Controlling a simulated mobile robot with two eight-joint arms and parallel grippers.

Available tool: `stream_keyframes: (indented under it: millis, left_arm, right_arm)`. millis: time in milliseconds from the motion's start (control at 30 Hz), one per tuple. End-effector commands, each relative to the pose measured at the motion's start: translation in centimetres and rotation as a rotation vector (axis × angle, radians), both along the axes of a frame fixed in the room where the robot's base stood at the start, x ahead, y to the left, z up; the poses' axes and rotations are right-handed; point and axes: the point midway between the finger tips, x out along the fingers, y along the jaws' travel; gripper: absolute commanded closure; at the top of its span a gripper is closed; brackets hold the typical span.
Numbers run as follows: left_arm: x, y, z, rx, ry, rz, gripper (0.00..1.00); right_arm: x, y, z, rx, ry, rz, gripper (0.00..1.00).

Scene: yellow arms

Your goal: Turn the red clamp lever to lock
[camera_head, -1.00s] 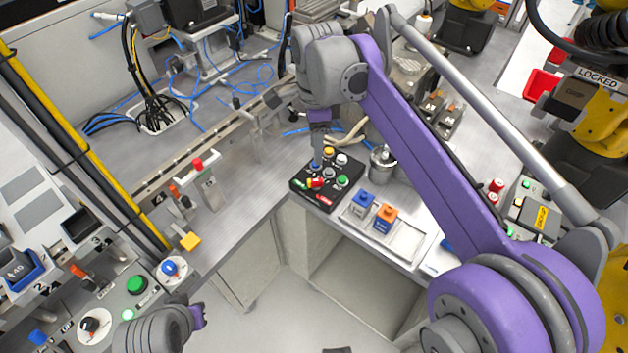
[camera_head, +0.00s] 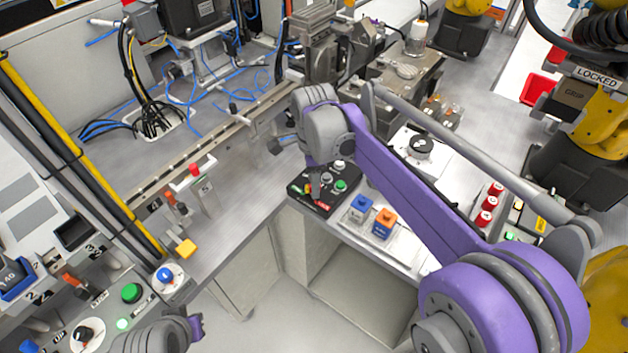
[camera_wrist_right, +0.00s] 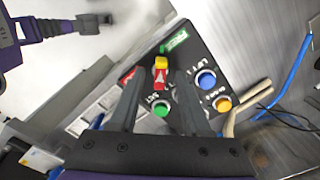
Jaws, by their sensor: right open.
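The red clamp lever (camera_wrist_right: 160,75), with a yellow part, sits on a black control box (camera_wrist_right: 200,60) in the right wrist view. The box has a green label, a red label and several round buttons. My right gripper (camera_wrist_right: 158,88) is open, its two dark fingers on either side of the lever in that view; I cannot tell whether they touch it. In the head view my right gripper (camera_head: 314,180) is over the left part of the black box (camera_head: 338,200) and mostly hides the lever. My left gripper (camera_head: 196,326) is at the bottom left, jaws unclear.
A rail with a red-knobbed lever (camera_head: 196,170) runs at left. A yellow block (camera_head: 186,249) lies near the bench edge. Open floor is in front.

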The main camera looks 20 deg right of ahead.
Motion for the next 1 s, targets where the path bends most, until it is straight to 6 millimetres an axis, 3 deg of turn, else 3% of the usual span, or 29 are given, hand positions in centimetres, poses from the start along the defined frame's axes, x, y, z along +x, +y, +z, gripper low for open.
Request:
stream_keyframes:
  millis: [67, 333, 767, 1000]
  left_arm:
    - [0.0, 0.0, 0.0, 0.0, 0.0, 0.0, 1.0]
    - [0.0, 0.0, 0.0, 0.0, 0.0, 0.0, 1.0]
    - [0.01, 0.0, 0.06, 0.0, 0.0, 0.0, 1.0]
    - [0.06, 0.0, 0.34, 0.0, -0.001, 0.0, 1.0]
  right_arm:
    - [0.0, 0.0, 0.02, 0.0, 0.0, 0.0, 0.53]
    - [0.0, 0.01, 0.03, 0.0, 0.0, 0.0, 0.99]
    - [0.0, 0.01, 0.06, 0.0, 0.0, 0.015, 1.0]
    - [0.01, 0.01, 0.09, 0.0, 0.0, 0.113, 1.0]
